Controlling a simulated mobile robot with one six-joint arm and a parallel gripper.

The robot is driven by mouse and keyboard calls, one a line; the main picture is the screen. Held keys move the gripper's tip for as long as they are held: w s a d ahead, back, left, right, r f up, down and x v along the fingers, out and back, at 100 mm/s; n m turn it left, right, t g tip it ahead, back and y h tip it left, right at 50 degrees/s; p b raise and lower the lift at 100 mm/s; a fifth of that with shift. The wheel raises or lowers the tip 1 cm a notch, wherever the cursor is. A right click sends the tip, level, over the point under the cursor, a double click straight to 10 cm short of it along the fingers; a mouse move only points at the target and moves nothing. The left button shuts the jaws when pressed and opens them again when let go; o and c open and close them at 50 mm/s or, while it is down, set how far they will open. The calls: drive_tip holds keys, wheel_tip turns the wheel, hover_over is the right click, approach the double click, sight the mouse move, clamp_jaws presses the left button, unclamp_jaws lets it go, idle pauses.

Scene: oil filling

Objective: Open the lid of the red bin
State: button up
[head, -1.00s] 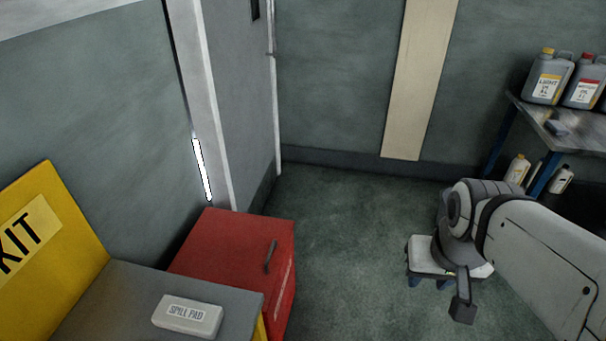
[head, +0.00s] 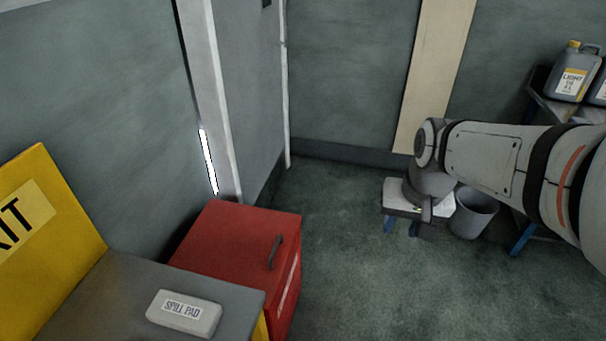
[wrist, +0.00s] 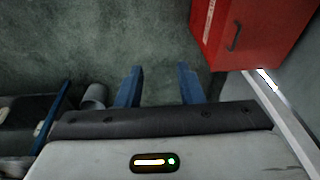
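The red bin (head: 232,244) stands on the floor at lower left centre in the head view, with its lid closed flat. A dark bar handle (head: 275,252) sits near the lid's right edge. In the wrist view the bin (wrist: 262,28) is at upper right, with the handle (wrist: 234,37) showing. My gripper (head: 400,228) is well to the right of the bin, apart from it, with its two blue fingers down. In the wrist view my gripper (wrist: 159,80) shows its blue fingers spread, with only floor between them.
A grey cabinet (head: 122,300) with a spill pad (head: 184,313) and a yellow kit lid (head: 45,235) stands left of the bin. A grey bucket (head: 474,214) and a shelf with oil jugs (head: 572,78) are at right. Floor between bin and gripper is clear.

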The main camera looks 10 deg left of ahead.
drive_tip(key=w+a+f+b, duration=0.4)
drive_tip(key=w+a+f, duration=0.5)
drive_tip(key=w+a, duration=0.1)
drive_tip(key=g+y+b, duration=0.1)
drive_tip(key=g+b, duration=0.1)
drive_tip(key=b, duration=0.5)
approach(276, 246)
drive_tip(key=shift+m, duration=0.4)
drive_tip(key=f, duration=0.2)
drive_tip(key=f+b, duration=0.1)
drive_tip(key=f, duration=0.1)
drive_tip(key=a+f, duration=0.1)
drive_tip(key=f, duration=0.1)
drive_tip(key=shift+f, duration=0.35)
drive_tip(key=shift+a+f, duration=0.15)
drive_tip(key=shift+f, duration=0.5)
drive_tip(key=shift+c, duration=0.3)
clamp_jaws()
